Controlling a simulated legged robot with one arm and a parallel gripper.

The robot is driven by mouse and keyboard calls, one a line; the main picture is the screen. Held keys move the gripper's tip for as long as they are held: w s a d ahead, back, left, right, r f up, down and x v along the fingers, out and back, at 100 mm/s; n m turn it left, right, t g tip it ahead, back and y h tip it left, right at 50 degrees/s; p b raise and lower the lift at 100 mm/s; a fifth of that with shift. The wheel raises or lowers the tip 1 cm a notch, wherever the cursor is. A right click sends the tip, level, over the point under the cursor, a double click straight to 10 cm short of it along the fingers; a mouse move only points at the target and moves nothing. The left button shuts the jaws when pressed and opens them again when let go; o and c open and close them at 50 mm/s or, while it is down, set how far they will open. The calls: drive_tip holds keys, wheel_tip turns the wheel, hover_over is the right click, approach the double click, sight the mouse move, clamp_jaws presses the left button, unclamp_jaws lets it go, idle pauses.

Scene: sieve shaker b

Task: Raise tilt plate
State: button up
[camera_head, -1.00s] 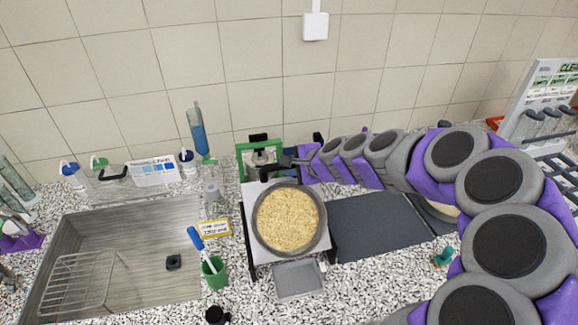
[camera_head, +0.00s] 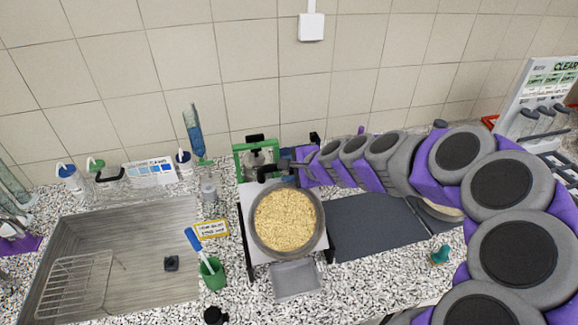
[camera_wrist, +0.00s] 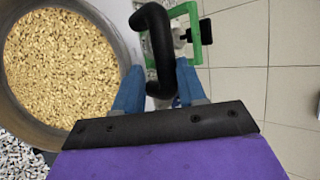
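The tilt plate (camera_head: 254,195) is a pale flat plate in the middle of the head view. A round metal sieve pan (camera_head: 321,222) full of tan grains sits on it; the pan fills the left of the wrist view (camera_wrist: 104,30). A black looped handle (camera_head: 268,172) stands at the plate's far side, and shows large in the wrist view (camera_wrist: 160,45). My gripper (camera_wrist: 159,70) has its blue fingers on both sides of this handle, with the handle filling the gap. In the head view the fingers are small and partly hidden behind my arm.
A green frame (camera_head: 240,160) with black knobs stands behind the plate, close to the handle. A grey tray (camera_head: 297,281) lies in front. A green cup with a brush (camera_head: 213,273) and a yellow-edged sign (camera_head: 211,229) stand left, beside the sink (camera_head: 130,265). A dark mat (camera_head: 365,225) lies right.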

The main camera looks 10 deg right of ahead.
drive_tip(key=shift+r, duration=0.1)
idle(0.4)
drive_tip(key=shift+d, duration=0.1)
drive_tip(key=shift+s+d+r, duration=0.15)
drive_tip(key=shift+s+r, duration=0.05)
drive_tip(key=shift+r, duration=0.1)
drive_tip(key=p+v, duration=0.2)
drive_tip(key=v, duration=1.4)
drive_tip(key=shift+s, duration=0.35)
drive_tip(key=shift+f, duration=0.1)
